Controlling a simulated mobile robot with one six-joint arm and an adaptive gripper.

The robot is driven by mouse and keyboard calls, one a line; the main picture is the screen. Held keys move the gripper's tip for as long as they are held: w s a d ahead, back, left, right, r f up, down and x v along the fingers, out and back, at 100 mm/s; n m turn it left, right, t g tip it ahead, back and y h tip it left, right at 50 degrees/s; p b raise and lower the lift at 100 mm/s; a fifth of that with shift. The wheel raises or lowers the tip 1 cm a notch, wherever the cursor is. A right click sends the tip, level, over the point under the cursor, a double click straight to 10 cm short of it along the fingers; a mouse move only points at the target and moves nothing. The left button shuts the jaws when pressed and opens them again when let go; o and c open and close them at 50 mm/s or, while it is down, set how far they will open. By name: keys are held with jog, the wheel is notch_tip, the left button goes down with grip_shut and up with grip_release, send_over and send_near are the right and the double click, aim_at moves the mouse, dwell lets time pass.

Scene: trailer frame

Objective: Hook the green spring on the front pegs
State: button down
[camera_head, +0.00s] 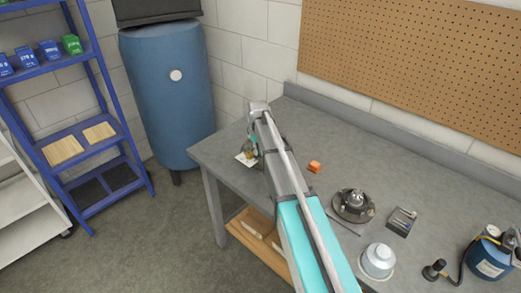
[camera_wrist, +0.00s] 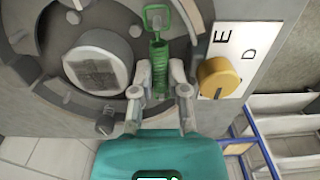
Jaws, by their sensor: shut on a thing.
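The green spring (camera_wrist: 159,58) stands upright in the wrist view, with a green wire loop at its upper end. My gripper (camera_wrist: 161,72) is shut on it, one finger on each side of the coil. Behind it is a grey round plate (camera_wrist: 40,75) with a large round hub (camera_wrist: 97,61). The spring is just right of the hub. I cannot tell which parts are the front pegs, or whether the spring touches any. In the head view my arm mostly hides this spot.
A yellow knob (camera_wrist: 216,77) sits close right of my gripper, by a white plate (camera_wrist: 233,40) lettered E and D. A blue tank (camera_head: 168,100) stands beyond.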

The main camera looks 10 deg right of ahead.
dwell(0.4)
jog(key=c, duration=0.6)
grip_release()
jog(key=shift+o, duration=0.2)
jog(key=c, duration=0.3)
jog(key=shift+s+r+p, duration=0.1)
jog(key=shift+r+p, duration=3.35)
jog(key=shift+p, duration=0.05)
jog(key=shift+s, duration=0.1)
jog(key=s+m, duration=0.2)
jog(key=s, duration=0.7)
jog(key=s+m, duration=0.2)
jog(key=s, duration=0.8)
jog(key=s+d+m, duration=0.1)
jog(key=s+m, duration=0.2)
jog(key=s, duration=0.6)
jog(key=shift+s+d, duration=0.1)
jog(key=shift+s, duration=0.3)
